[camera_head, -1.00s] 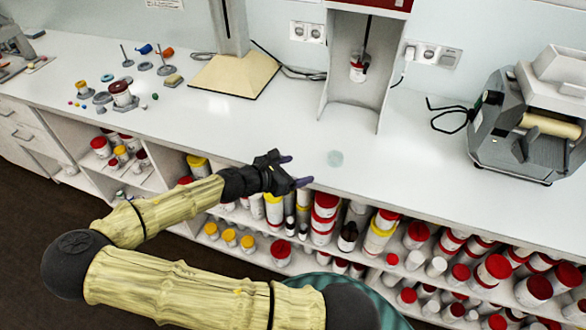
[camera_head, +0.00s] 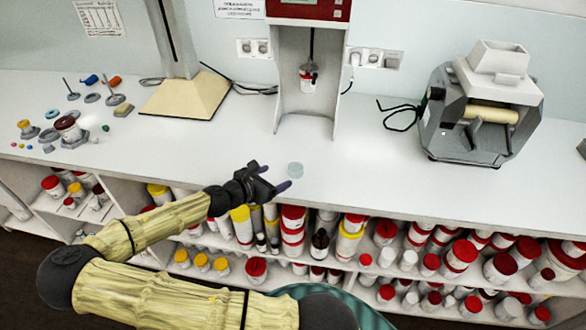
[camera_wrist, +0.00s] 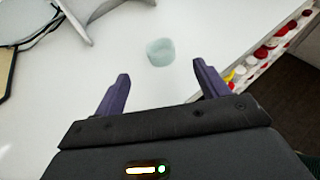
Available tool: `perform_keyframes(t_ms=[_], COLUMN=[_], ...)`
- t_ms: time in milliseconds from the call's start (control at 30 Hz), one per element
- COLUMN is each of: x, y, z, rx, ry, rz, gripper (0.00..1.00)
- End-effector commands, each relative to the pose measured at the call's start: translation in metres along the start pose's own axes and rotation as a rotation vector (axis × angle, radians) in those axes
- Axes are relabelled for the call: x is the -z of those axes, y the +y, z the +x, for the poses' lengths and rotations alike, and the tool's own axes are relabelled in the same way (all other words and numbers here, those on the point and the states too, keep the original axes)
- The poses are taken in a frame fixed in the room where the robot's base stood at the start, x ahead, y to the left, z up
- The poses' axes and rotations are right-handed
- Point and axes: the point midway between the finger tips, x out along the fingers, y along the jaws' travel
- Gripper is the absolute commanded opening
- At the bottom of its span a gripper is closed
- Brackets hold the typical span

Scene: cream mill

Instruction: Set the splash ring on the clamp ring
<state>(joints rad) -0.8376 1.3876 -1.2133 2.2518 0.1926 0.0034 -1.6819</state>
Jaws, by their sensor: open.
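A small pale teal, see-through ring (camera_head: 295,170), which looks like the splash ring, lies on the white counter near its front edge. In the wrist view the ring (camera_wrist: 160,52) sits just beyond and between my fingertips, apart from them. My gripper (camera_head: 276,177) is open and empty, its two dark purple fingers spread at the counter's front edge, left of the ring. It also shows in the wrist view (camera_wrist: 162,72). I cannot tell which thing is the clamp ring; a white and red jar (camera_head: 307,77) with a dark part at its side hangs in the mixer stand.
The mixer stand (camera_head: 285,125) rises behind the ring. A grey roller mill (camera_head: 470,140) stands at right, a beige-based stand (camera_head: 180,100) at left. Small rings, a jar (camera_head: 68,129) and tools lie far left. Shelves of jars sit below the counter (camera_head: 370,175), clear around the ring.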

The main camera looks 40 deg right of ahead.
Motion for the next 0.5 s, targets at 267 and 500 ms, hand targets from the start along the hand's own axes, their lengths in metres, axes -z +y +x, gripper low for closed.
perform_keyframes(t_ms=[267,500], x=[-0.001,-0.001], y=[-0.001,-0.001], z=[0.046,0.083], rx=[0.003,0.002], ry=[0.001,0.001], rz=[0.001,0.002], gripper=[0.74,0.74])
